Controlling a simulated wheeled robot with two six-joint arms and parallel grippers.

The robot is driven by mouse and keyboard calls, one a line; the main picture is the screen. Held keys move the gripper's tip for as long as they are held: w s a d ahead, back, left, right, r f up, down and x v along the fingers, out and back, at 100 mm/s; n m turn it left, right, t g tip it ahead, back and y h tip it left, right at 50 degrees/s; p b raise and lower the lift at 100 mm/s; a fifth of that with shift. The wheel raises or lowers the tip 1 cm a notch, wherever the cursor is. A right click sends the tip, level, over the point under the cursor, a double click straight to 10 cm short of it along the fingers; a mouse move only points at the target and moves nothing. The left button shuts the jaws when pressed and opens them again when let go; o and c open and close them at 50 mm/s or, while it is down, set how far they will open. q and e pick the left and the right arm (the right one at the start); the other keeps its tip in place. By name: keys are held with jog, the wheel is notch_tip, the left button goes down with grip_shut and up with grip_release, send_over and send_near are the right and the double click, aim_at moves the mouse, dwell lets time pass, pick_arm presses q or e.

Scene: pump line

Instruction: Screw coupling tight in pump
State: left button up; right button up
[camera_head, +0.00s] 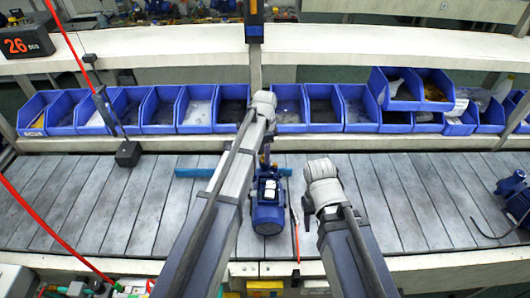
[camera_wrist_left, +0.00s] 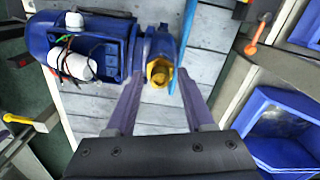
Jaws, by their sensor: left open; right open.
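The pump (camera_head: 268,212) has a blue motor body with white cylinders on top and stands on the slatted bench. In the left wrist view the pump (camera_wrist_left: 112,45) lies at upper left, with a blue flange end. A yellow coupling (camera_wrist_left: 158,72) sits at that end; how deep it is seated cannot be told. My left gripper (camera_wrist_left: 161,74) is open, with its fingers on either side of the coupling; contact is not clear. In the head view my left gripper (camera_head: 265,150) is over the pump's far end and partly hides it. My right gripper (camera_head: 307,212) is open, right of the pump.
A blue bar (camera_head: 208,172) lies behind the pump; it also shows in the left wrist view (camera_wrist_left: 188,30). A row of blue bins (camera_head: 160,108) lines the back. Another blue pump (camera_head: 516,195) stands far right. A red cable runs at left.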

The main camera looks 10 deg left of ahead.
pick_arm(q)
jog(key=shift+n, duration=0.4)
jog(key=n, duration=0.3)
dwell(0.4)
grip_shut()
dwell(0.6)
jog(key=shift+m, duration=1.7)
jog(key=m, duration=0.3)
